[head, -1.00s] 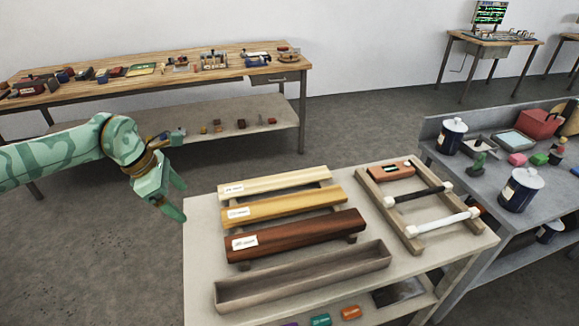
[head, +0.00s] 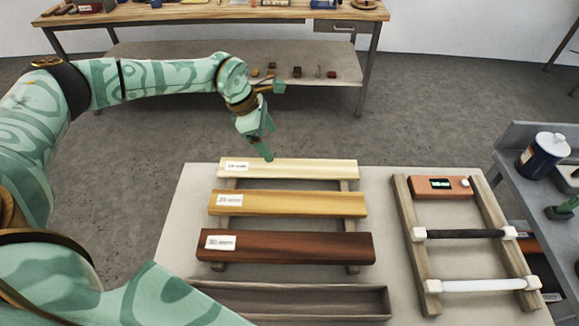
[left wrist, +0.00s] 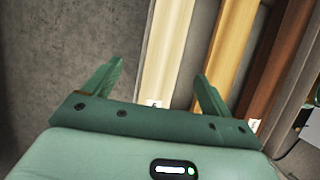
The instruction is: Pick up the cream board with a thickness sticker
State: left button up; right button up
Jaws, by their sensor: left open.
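The cream board (head: 300,170) lies at the back of the rack, with a white sticker (head: 237,166) near its left end. It also shows in the left wrist view (left wrist: 176,55), between the open fingers. My left gripper (head: 266,141) is open and empty. It is above and just behind the cream board, fingers pointing down. A yellow board (head: 300,203) and a dark red-brown board (head: 310,246) lie in front of it, each with a white sticker. The sticker print is too small to read. My right gripper is out of view.
The boards rest on two rails on a pale table (head: 180,215). A long empty trough (head: 300,300) lies in front. At right, a wooden frame (head: 408,215) holds a black bar, a white bar and an orange device (head: 440,187).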

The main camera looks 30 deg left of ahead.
aim_at(288, 167)
pick_arm(q)
jog(key=shift+x, duration=1.1)
jog(key=shift+w+d+f, duration=0.1)
jog(key=shift+d+f, duration=0.45)
jog(key=x, duration=0.2)
jog(key=b+x, duration=0.1)
jog(key=x, duration=0.2)
jog(key=shift+s+d+f, duration=0.1)
jog(key=shift+s+d, duration=0.1)
jog(key=shift+d, duration=0.15)
jog(key=shift+c, duration=1)
jog(key=c, duration=1)
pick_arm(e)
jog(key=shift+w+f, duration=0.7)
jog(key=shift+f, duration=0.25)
